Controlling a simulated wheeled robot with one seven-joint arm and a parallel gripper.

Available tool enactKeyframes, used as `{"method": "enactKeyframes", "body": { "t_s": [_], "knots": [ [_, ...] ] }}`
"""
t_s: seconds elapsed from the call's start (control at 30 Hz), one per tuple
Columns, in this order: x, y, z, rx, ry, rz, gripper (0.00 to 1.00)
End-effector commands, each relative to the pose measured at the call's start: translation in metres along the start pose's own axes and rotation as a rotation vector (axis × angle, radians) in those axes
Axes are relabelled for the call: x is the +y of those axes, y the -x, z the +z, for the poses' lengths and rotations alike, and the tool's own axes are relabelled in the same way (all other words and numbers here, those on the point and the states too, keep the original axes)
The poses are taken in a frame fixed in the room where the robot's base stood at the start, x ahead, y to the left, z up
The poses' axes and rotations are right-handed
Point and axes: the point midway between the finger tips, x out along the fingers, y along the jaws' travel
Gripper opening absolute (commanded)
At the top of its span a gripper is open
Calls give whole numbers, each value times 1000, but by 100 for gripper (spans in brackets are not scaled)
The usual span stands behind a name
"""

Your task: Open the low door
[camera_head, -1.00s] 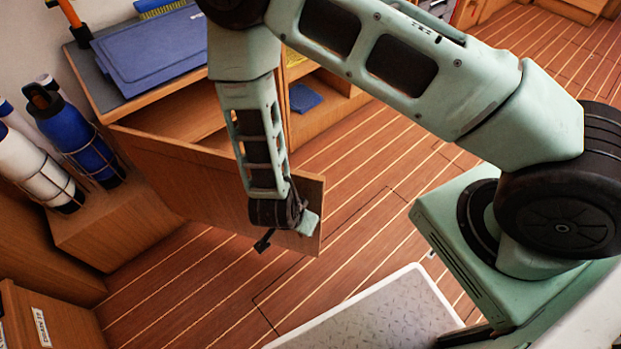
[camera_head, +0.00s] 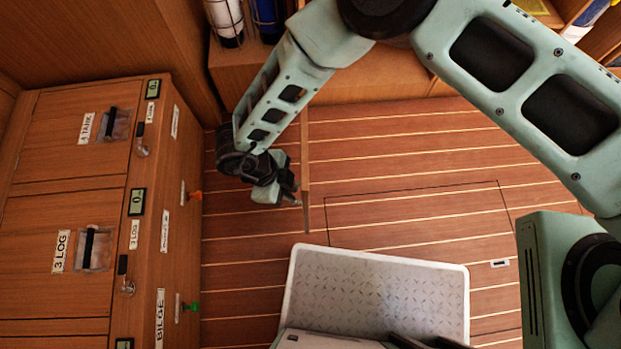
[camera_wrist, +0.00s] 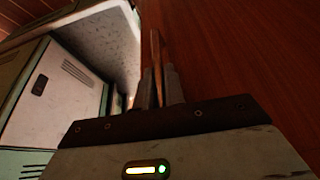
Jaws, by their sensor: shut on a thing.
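The low door (camera_head: 306,150) is a wooden panel. In the head view it now shows nearly edge-on, as a thin upright strip standing out over the floor from the low cabinet (camera_head: 375,78). My gripper (camera_head: 292,197) is at the door's left side near its free end. In the wrist view my gripper's fingers (camera_wrist: 160,88) are close together, with a thin brown edge between them. They are shut on the door; whether on its edge or a handle I cannot tell. The door's hinge side is hidden behind my arm.
A wooden cabinet (camera_head: 70,210) with labelled, latched compartments stands at the left. A white-rimmed textured platform (camera_head: 380,290) lies at the bottom middle. Bottles (camera_head: 225,18) stand in racks at the top. Striped floor (camera_head: 420,165) right of the door is clear.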

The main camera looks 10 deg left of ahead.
Motion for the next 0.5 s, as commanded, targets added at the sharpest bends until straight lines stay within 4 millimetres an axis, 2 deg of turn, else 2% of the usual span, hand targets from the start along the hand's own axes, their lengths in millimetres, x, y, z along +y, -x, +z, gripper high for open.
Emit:
{"method": "enactKeyframes", "body": {
  "t_s": [0.2, 0.5],
  "knots": [
    [5, 4, 13, 0, -21, 15, 0],
    [5, 5, 15, 0, -24, 16, 0]
  ]
}}
